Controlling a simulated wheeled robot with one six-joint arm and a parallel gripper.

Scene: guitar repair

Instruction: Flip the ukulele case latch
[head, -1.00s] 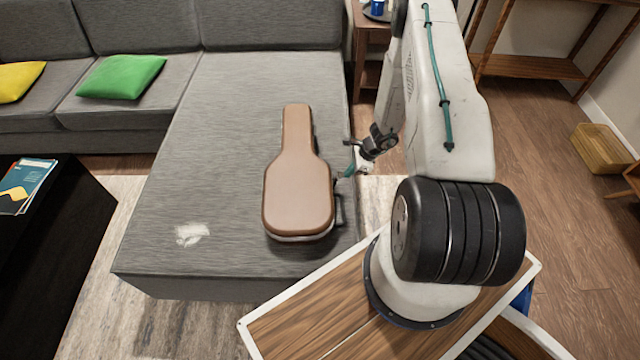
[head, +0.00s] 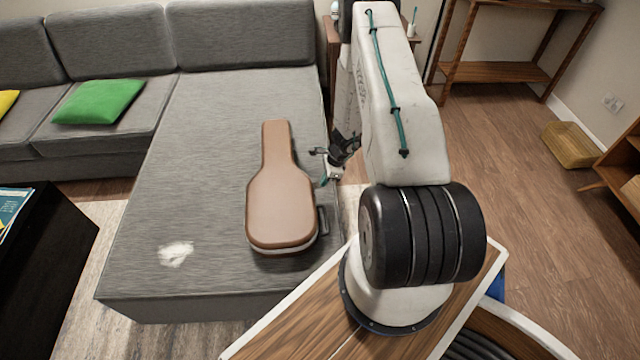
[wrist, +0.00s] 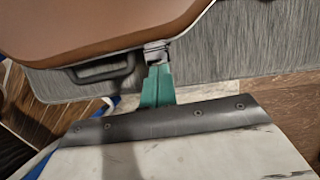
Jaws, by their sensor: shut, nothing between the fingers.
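The brown ukulele case (head: 282,210) lies closed on the grey chaise, its neck pointing away from me. Its black handle (head: 323,220) is on the right side; the handle also shows in the wrist view (wrist: 105,69). A small metallic latch (wrist: 156,52) sits on the case's side seam beside the handle in the wrist view. My gripper (head: 325,181) is at the case's right side, level with its upper body. Its teal fingers (wrist: 158,72) are shut and empty, with the tips right at the latch. I cannot tell whether they touch it.
The grey chaise (head: 150,225) supports the case, with a white patch (head: 175,254) on it. A green pillow (head: 98,101) lies on the sofa. A dark table (head: 50,240) stands at left. A side table stands behind my arm. Open wooden floor lies to the right.

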